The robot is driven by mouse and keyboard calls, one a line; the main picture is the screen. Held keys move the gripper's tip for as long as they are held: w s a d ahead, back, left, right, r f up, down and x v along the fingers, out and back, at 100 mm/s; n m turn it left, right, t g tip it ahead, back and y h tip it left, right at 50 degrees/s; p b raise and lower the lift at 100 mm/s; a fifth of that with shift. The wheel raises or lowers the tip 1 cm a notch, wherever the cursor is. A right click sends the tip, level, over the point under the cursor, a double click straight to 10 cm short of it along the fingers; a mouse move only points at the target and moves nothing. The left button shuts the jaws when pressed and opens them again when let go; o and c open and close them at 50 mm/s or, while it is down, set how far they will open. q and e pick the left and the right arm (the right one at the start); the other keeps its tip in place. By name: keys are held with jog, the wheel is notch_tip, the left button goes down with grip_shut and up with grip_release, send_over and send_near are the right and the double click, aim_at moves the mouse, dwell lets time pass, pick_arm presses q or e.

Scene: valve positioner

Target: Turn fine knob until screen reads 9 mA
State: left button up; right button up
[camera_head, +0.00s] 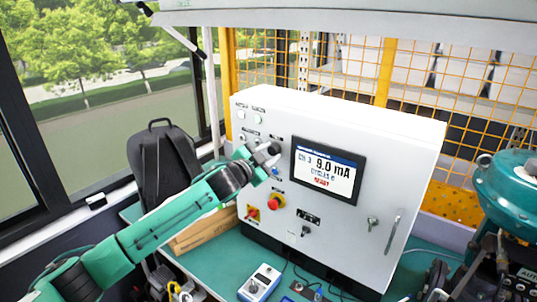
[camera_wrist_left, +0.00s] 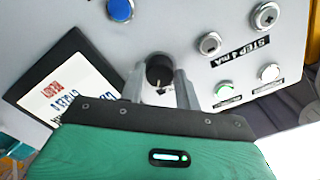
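A grey control cabinet (camera_head: 345,235) stands on the bench, and its screen (camera_head: 327,170) reads 9.0 mA. The screen also shows, tilted and partly covered, in the left wrist view (camera_wrist_left: 62,88). My left gripper (camera_head: 268,155) is at the cabinet face, just left of the screen. In the left wrist view its two fingers (camera_wrist_left: 160,88) flank a small black knob (camera_wrist_left: 158,68) and appear closed on it. The knob's label is not readable, and the knob is hidden behind the gripper in the head view. My right gripper is not in view.
A red and yellow emergency button (camera_head: 276,202) and a red and yellow switch (camera_head: 253,213) sit below the gripper. A blue button (camera_wrist_left: 120,10) is near the knob. A handheld meter (camera_head: 260,282) lies on the green bench. A teal valve actuator (camera_head: 510,190) stands at right.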

pick_arm(q)
jog(key=o, duration=0.3)
jog(key=shift+o, duration=0.2)
jog(key=shift+s+a+f, duration=0.1)
jog(key=shift+s+a, duration=0.1)
jog(key=shift+s, duration=0.05)
jog(key=b+v, duration=0.5)
jog(key=v, duration=0.8)
jog(key=shift+s, duration=0.1)
